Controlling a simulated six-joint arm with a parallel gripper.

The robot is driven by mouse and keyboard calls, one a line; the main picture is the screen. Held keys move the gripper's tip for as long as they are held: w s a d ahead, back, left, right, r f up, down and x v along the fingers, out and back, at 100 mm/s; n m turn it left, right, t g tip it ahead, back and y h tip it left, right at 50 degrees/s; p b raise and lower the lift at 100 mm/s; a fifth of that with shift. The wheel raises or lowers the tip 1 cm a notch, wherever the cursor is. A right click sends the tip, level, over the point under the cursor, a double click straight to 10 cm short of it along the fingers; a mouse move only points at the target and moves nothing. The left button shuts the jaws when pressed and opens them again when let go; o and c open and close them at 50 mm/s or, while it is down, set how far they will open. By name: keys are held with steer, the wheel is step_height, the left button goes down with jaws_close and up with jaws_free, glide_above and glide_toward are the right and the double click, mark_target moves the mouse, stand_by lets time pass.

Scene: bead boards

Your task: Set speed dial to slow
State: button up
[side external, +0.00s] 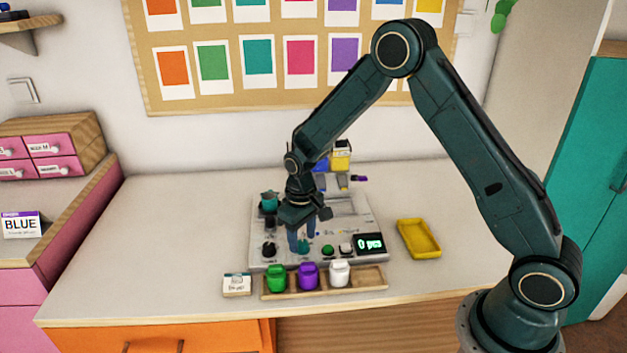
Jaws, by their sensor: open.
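A light grey machine panel (262,227) stands on the table, with its controls along the front. A dark knob (268,249) sits at its front left and a teal knob (303,247) sits right of it. The labels are too small to read, so I cannot tell which is the speed dial or where it points. My gripper (302,240) points down over the front of the panel, open, its fingers at the teal knob. I cannot tell whether they touch it. The gripper and wrist hide part of the panel behind.
A green button (328,250), a white button (346,249) and a display (369,244) reading "0 pcs" are right of the knobs. A wooden tray (372,277) with green, purple and white jars stands in front. A yellow tray (418,238) lies right. The table's left is clear.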

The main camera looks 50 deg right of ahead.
mark_target(302, 242)
step_height(302, 242, up, 13)
stand_by(0.6)
steer(key=s+r+t, duration=0.3)
steer(key=s+r, duration=1)
steer(key=s+r+t, duration=0.1)
steer(key=s+t, duration=0.1)
steer(key=s, duration=1.3)
steer(key=shift+a+t, duration=0.3)
steer(key=shift+a, duration=0.05)
steer(key=shift+r, duration=0.1)
